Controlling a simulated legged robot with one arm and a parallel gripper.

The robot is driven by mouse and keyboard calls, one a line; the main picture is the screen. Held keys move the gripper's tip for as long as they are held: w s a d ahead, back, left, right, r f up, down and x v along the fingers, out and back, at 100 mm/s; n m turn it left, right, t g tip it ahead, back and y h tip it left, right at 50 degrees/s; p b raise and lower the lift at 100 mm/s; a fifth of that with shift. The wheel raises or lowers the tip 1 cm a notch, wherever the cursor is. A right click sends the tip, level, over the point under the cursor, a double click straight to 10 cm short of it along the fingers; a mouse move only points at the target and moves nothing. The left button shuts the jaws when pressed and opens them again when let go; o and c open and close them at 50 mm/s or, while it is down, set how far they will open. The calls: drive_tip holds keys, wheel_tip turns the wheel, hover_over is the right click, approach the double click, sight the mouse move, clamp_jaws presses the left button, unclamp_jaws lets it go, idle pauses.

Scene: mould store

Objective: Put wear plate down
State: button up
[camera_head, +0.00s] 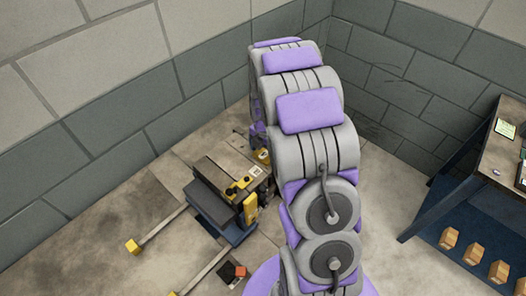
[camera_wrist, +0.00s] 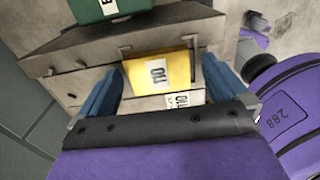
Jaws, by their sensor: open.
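In the wrist view my gripper (camera_wrist: 162,66) is open, with its two blue fingers spread wide. A yellow block (camera_wrist: 179,68) with a white label lies between the fingers, on a grey-brown surface (camera_wrist: 90,52). I see gaps between the block and the fingers, so it does not look gripped. I cannot tell for certain whether this block is the wear plate. In the head view my arm hides most of the gripper. Yellow pieces (camera_head: 250,208) show there on a low truck with a brown top (camera_head: 222,160).
A green labelled box (camera_wrist: 112,10) stands beyond the yellow block. The truck's forks with yellow tips (camera_head: 133,247) stick out over the floor. A dark red and black item (camera_head: 233,272) lies nearby. A bench (camera_head: 490,160) with wooden blocks (camera_head: 473,253) on its lower shelf stands right. Block walls enclose the corner.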

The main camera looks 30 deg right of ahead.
sight(266, 154)
drive_tip(key=shift+d, duration=0.35)
drive_tip(key=shift+r, duration=0.15)
wheel_tip(266, 154, up, 11)
drive_tip(key=p, duration=0.1)
drive_tip(key=s+a+r+m, duration=0.6)
drive_tip(key=s+a, duration=0.1)
drive_tip(key=s, duration=0.1)
drive_tip(key=s+a+r+m+g, duration=0.1)
drive_tip(key=s+a+m, duration=0.3)
drive_tip(key=s+m, duration=0.4)
drive_tip(key=s+a+r+m, duration=0.3)
drive_tip(key=s+m, duration=0.5)
drive_tip(key=s, duration=0.8)
drive_tip(key=shift+s+a+g, duration=0.15)
drive_tip(key=shift+a+g, duration=0.25)
drive_tip(key=shift+f+b, duration=0.4)
drive_tip(key=shift+f, duration=0.2)
